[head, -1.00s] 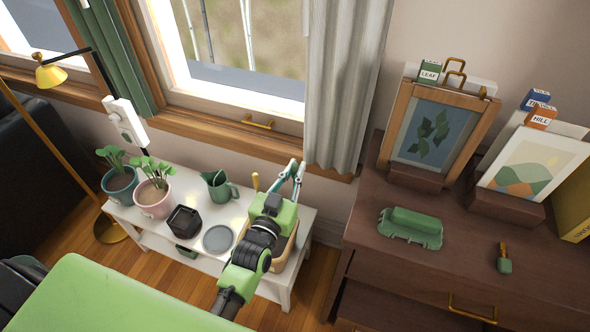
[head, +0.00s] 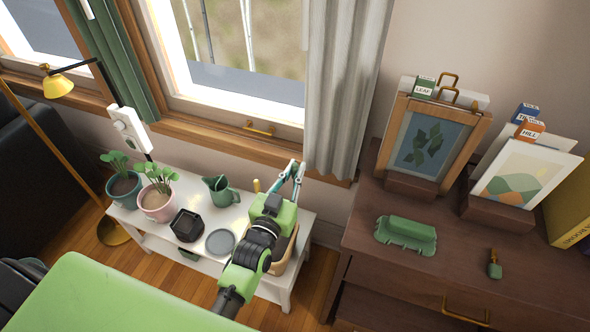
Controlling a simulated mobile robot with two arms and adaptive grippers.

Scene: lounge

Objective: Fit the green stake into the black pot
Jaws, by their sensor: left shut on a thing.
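The black pot (head: 187,225) is a dark, angular, empty-looking pot on the white low table, between the pink plant pot and a round grey dish. My left gripper (head: 296,168) is above the right end of that table, over a wooden box (head: 287,258), well to the right of the black pot. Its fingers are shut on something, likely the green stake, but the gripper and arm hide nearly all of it. I cannot make out the stake clearly anywhere. My right gripper is not in view.
The white table (head: 291,288) also holds two potted plants (head: 157,202), a green jug (head: 222,191) and the grey dish (head: 220,242). The window sill and curtain (head: 335,100) rise behind. A brown dresser (head: 400,275) with frames stands at the right.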

